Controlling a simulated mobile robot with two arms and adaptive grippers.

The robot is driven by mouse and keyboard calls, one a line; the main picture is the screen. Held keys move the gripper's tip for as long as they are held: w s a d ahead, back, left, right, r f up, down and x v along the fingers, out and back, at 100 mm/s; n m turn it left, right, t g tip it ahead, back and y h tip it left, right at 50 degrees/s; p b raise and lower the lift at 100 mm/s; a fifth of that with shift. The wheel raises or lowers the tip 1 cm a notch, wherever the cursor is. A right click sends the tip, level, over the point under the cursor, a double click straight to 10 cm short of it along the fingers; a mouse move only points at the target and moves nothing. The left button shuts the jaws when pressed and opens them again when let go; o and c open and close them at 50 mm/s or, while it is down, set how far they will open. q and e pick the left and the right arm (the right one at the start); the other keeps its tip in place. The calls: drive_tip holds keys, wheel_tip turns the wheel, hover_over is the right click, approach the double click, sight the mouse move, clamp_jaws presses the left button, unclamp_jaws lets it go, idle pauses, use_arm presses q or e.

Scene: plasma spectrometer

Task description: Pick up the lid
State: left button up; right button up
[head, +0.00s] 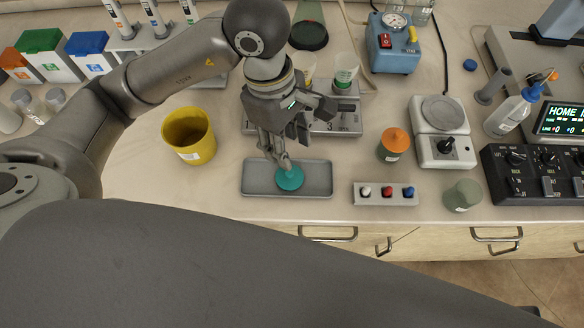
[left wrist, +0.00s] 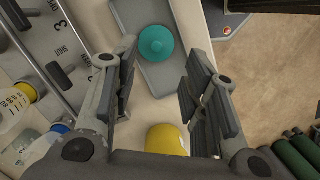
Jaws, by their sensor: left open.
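A round teal lid (head: 290,178) lies in a shallow grey tray (head: 255,182) near the front edge of the bench. My left gripper (head: 281,160) is above the tray with its fingers pointing down, close to the lid. In the left wrist view the lid (left wrist: 156,43) shows in the gap between the open fingers of my left gripper (left wrist: 160,75), toward their tips, with nothing held. Whether a fingertip touches the lid cannot be told. My right gripper is not in view.
A yellow container (head: 188,135) stands left of the tray. A strip with coloured knobs (head: 386,194), an orange-topped jar (head: 394,145) and a small scale (head: 441,130) are to its right. A grey instrument panel (head: 345,117) is behind the tray. Bare bench lies between tray and yellow container.

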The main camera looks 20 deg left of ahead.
use_arm(q)
hover_over(289, 175)
drive_tip(key=f, duration=0.5)
drive_tip(key=shift+w+a+f+p, duration=0.25)
drive_tip(key=shift+w+a+p, duration=0.05)
drive_tip(key=shift+a+p, duration=0.1)
drive_tip(key=f+p, duration=0.1)
drive_tip(key=f, duration=0.1)
drive_tip(key=f+p, duration=0.1)
drive_tip(key=f, duration=0.1)
drive_tip(key=shift+d+f, duration=0.2)
drive_tip(key=shift+f, duration=0.45)
drive_tip(key=c, duration=0.9)
